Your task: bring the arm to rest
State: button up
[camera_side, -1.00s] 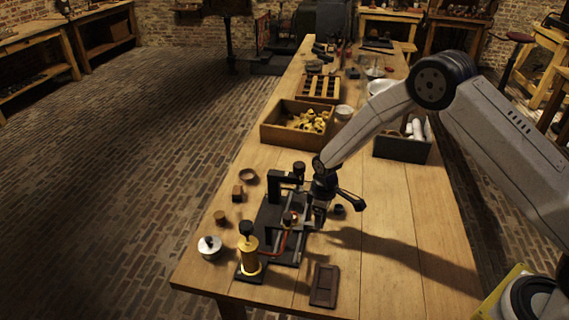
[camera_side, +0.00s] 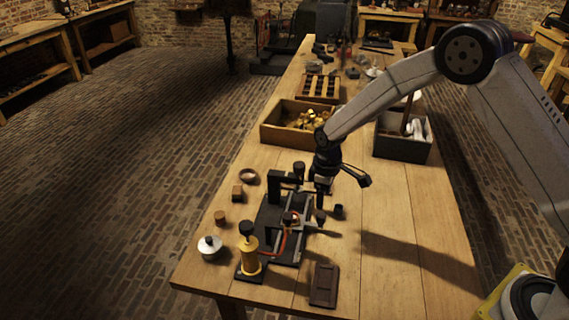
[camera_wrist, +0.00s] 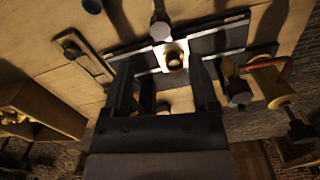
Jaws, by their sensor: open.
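My gripper (camera_side: 322,196) points down over the right side of the dark fixture (camera_side: 268,215) at the near end of the bench. Its jaws are open, with nothing visible between them. In the wrist view the two dark fingers of my gripper (camera_wrist: 165,78) stand apart. A small round piece with a warm glow (camera_wrist: 174,60) sits on the fixture's pale cross-shaped part, beyond the fingertips. The same glowing piece (camera_side: 290,217) shows in the side view, left of my gripper and apart from it.
A brass cylinder (camera_side: 250,257) with a black knob and a white lidded pot (camera_side: 209,248) stand at front left. A dark tray (camera_side: 324,285) lies in front. A wooden crate (camera_side: 268,136) and dark bin (camera_side: 403,148) stand behind. The bench's right front is clear.

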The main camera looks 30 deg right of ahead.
dwell(0.3)
jog(key=shift+s+d+r, duration=0.1)
jog(key=shift+s+r, duration=0.2)
jog(key=shift+r, duration=0.1)
jog(key=s+d+r+m+t, duration=0.1)
jog(key=s+r, duration=0.4)
jog(key=s, duration=0.5)
jog(key=s+d+r+m+t, duration=0.1)
jog(key=s+r+m, duration=0.3)
jog(key=s, duration=0.6)
jog(key=shift+d+r+m+t, duration=0.3)
jog(key=shift+d+r+m, duration=0.05)
jog(key=shift+d+m, duration=0.55)
dwell(0.4)
